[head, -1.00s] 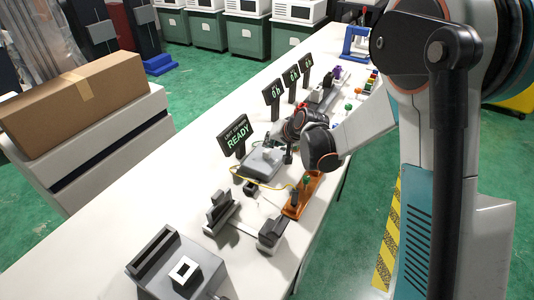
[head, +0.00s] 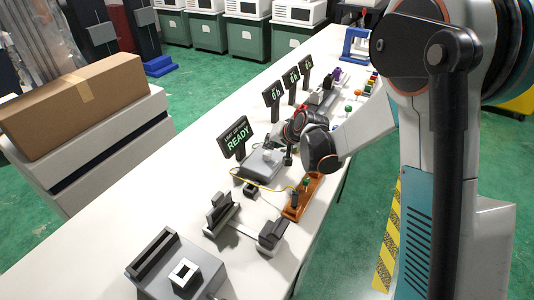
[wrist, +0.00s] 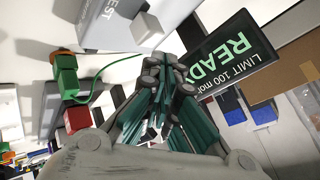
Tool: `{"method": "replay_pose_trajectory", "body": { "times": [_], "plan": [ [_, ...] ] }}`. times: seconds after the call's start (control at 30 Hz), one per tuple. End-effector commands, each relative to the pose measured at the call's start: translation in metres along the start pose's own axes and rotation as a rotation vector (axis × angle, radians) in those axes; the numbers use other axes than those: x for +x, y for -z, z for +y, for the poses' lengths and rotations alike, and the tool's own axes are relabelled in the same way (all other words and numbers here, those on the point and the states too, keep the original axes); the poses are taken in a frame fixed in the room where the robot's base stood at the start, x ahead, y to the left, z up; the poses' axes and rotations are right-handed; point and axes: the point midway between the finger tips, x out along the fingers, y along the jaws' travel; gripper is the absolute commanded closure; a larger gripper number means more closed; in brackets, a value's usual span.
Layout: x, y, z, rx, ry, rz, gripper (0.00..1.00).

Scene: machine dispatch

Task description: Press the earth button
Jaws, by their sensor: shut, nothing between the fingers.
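A grey tester box (head: 258,169) stands on the white table in the head view, with a pale raised piece (head: 267,156) on top. In the wrist view the box (wrist: 105,28) shows part of the word "TEST" and a pale round-edged piece (wrist: 147,28), perhaps the earth button. My gripper (head: 288,160) is at the right side of the box, beside the raised piece. Its fingers are together and empty in the wrist view (wrist: 160,100), pointing towards the box. I cannot tell whether they touch it. A black display (head: 235,137) behind the box reads "READY".
An orange fixture (head: 301,199) with a green-topped piece is close to my gripper, and a yellow-green wire (head: 241,178) runs by the tester. Dark clamp-like fixtures (head: 219,216) stand nearer. More displays (head: 272,95) stand farther back.

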Motion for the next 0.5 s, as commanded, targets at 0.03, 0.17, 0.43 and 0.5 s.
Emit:
{"method": "replay_pose_trajectory", "body": {
  "times": [0.03,0.17,0.43,0.5],
  "plan": [
    [0.0000,0.0000,0.0000,0.000,0.000,0.000,1.00],
    [0.0004,-0.0003,0.0003,0.000,0.000,0.000,1.00],
    [0.0060,-0.0046,0.0046,0.000,0.000,0.000,1.00],
    [0.0061,-0.0047,0.0046,0.000,0.000,0.000,1.00]
  ]
}}
